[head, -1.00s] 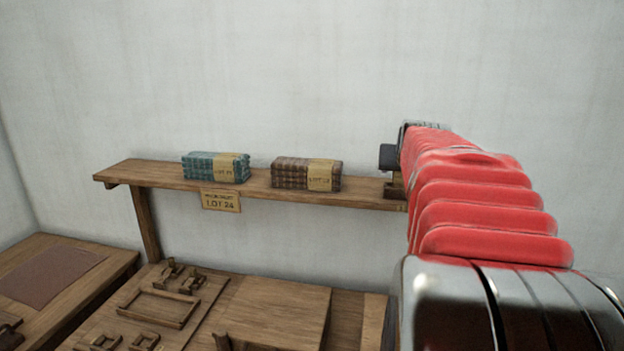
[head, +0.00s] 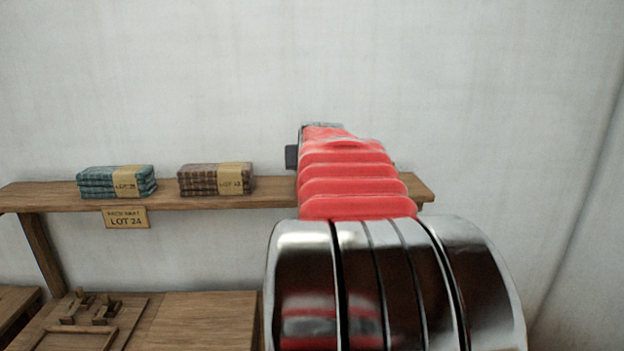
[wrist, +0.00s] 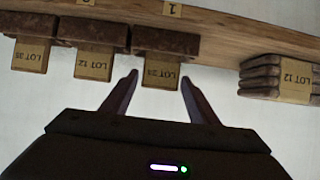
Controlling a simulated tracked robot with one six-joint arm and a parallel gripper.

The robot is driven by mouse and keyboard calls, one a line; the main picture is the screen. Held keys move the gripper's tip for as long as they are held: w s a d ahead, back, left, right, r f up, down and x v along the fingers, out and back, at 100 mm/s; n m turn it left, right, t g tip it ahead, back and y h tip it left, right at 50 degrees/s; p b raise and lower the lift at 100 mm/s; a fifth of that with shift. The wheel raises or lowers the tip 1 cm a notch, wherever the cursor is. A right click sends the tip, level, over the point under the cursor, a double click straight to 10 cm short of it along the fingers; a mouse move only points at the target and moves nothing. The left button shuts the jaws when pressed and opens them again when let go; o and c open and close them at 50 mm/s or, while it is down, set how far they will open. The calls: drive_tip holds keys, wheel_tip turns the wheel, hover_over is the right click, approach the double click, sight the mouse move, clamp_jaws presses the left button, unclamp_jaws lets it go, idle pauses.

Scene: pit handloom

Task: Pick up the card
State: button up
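In the wrist view, which is upside down, three tan cards stand in dark brown blocks along the shelf: a left card reading LOT 35 (wrist: 27,57), a middle card reading LOT 12 (wrist: 93,66), and a right card (wrist: 161,75) whose lot number is hard to read. My gripper (wrist: 160,78) is open, its two dark fingers on either side of the right card in the picture. I cannot tell whether they touch it. In the head view my arm hides the gripper and these cards.
The wooden shelf (head: 60,198) runs along the pale wall. It carries a teal cloth stack (head: 116,182) and a brown cloth stack (head: 215,179), the latter also in the wrist view (wrist: 262,78). A LOT 24 sign (head: 126,218) hangs at the shelf's front. A wooden bench (head: 205,320) stands below.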

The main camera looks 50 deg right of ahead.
drive_tip(key=c, duration=0.9)
wheel_tip(320, 180, up, 10)
idle(0.4)
idle(0.4)
